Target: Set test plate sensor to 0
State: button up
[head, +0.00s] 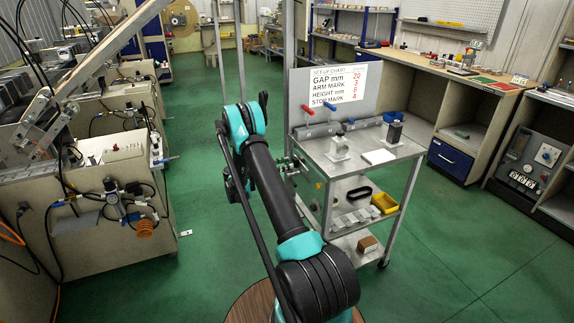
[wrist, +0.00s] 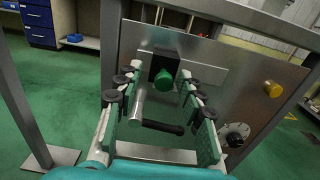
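In the wrist view a grey metal plate (wrist: 225,82) stands in front of my gripper (wrist: 160,88). A metal rod with a black handle (wrist: 163,127) shows low between my fingers. My fingers are apart and empty, one on each side of the green knob in the picture; contact cannot be told. I cannot tell which part is the sensor, and no setting is readable.
A metal cart (head: 345,148) holds red (head: 307,110) and blue levers (head: 330,109) and a set-up chart (head: 336,86) reading 20, 3, 8, 4. A machine bench (head: 95,200) stands left. The green floor (head: 440,265) is clear right of the cart.

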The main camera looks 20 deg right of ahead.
jog(key=a, duration=1)
jog(key=shift+s+a, duration=0.2)
jog(key=shift+a, duration=0.2)
jog(key=shift+r, duration=0.1)
